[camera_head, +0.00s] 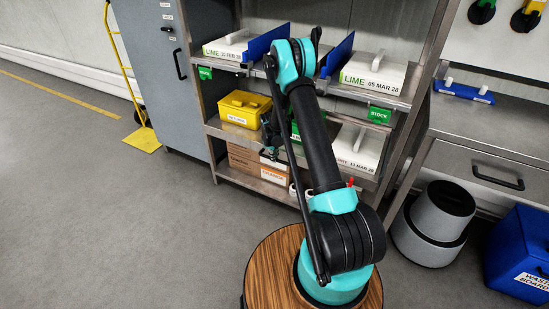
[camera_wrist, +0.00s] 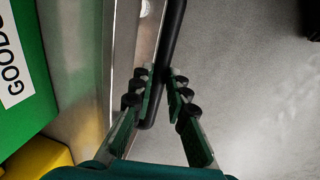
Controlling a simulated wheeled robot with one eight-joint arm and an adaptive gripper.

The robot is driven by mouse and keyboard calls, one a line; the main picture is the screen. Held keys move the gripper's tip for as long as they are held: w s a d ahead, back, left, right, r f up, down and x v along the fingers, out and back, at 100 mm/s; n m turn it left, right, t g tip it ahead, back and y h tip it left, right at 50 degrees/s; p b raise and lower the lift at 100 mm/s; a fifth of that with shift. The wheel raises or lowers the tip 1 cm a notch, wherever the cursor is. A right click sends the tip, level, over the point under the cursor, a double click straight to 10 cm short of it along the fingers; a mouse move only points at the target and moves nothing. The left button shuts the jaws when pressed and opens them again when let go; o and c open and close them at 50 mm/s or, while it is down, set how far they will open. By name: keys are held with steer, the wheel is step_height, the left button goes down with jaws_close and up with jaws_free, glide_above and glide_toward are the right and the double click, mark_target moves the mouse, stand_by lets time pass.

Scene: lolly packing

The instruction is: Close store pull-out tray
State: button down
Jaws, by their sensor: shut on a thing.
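The pull-out tray shows in the wrist view as a bare metal edge (camera_wrist: 122,50) with a black bar handle (camera_wrist: 172,28) along its front. My gripper (camera_wrist: 157,78) has its two padded fingers closed on this handle, near one end of the bar. In the head view my gripper (camera_head: 271,143) is at the front of the middle shelf level of the store, right of a yellow box (camera_head: 243,112). My arm hides most of the tray and handle there, so I cannot tell how far out the tray stands.
A green bin (camera_wrist: 30,75) lies beside the tray edge in the wrist view. The upper shelf carries white LIME tubs (camera_head: 375,73) and blue dividers. Orange-labelled cartons (camera_head: 255,165) are below. A grey bin (camera_head: 432,225) and blue waste box (camera_head: 520,250) stand right.

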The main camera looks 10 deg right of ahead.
steer(key=shift+w+d, duration=0.7)
steer(key=shift+w, duration=0.3)
steer(key=c, duration=1.5)
jaws_free()
steer(key=r, duration=0.4)
steer(key=s+a+r, duration=0.1)
steer(key=r, duration=0.3)
steer(key=s+r, duration=0.1)
steer(key=r, duration=0.2)
steer(key=shift+a+r, duration=0.15)
steer(key=shift+r, duration=0.25)
